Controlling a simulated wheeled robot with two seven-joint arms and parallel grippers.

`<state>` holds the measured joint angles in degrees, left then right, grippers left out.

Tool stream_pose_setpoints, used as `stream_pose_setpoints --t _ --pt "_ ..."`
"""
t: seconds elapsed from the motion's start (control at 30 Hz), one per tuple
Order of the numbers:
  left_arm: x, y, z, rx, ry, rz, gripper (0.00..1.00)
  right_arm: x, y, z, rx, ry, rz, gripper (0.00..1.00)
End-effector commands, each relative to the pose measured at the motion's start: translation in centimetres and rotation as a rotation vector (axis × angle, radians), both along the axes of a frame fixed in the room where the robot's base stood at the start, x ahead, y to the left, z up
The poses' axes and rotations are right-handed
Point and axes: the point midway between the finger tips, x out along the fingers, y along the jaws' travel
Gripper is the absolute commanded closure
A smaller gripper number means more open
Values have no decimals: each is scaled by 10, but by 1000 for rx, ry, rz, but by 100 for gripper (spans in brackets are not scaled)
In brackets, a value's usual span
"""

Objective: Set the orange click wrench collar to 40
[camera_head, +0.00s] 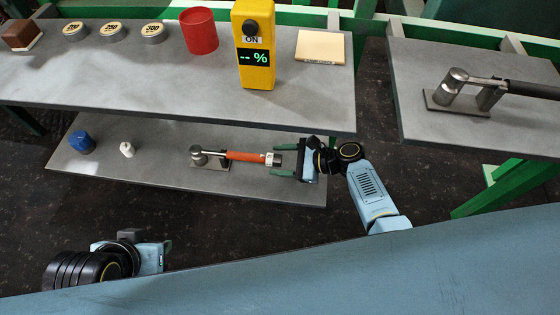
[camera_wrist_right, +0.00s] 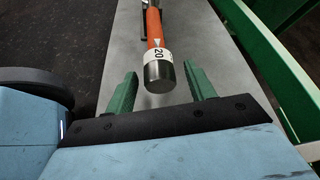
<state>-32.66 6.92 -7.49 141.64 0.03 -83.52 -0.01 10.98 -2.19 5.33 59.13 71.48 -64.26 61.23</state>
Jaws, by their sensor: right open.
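The orange click wrench (camera_head: 245,156) lies on the lower grey shelf, its head on a small metal stand. Its collar (camera_head: 270,159) is a white ring before a dark end cap; in the right wrist view the collar (camera_wrist_right: 158,55) shows 20 near a white pointer mark on the orange handle. My right gripper (camera_head: 290,160) is open at the collar end. In the right wrist view its green fingers (camera_wrist_right: 161,88) stand either side of the cap, apart from it. My left gripper (camera_head: 166,254) is at lower left, away from the wrench; its jaw opening is unclear.
A blue knob-like object (camera_head: 81,142) and a small white piece (camera_head: 127,149) sit left on the lower shelf. The upper shelf (camera_head: 150,90) holds a yellow display box (camera_head: 254,55), a red cup (camera_head: 199,31) and several discs. Another wrench (camera_head: 510,86) lies on the right table.

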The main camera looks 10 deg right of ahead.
Motion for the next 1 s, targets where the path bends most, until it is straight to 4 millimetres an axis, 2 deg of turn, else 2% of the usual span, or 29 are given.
stream_pose_setpoints --t 0.33,0.7,1.0 --pt "4 -2 4 -7 -25 -2 64 1 4 -1 0 0 1 46" --pt "3 -2 4 -7 -24 -2 64 1 3 -1 0 0 1 91" --pt "4 -2 3 -8 -30 -2 64 0 4 -2 -15 -45 1 91"
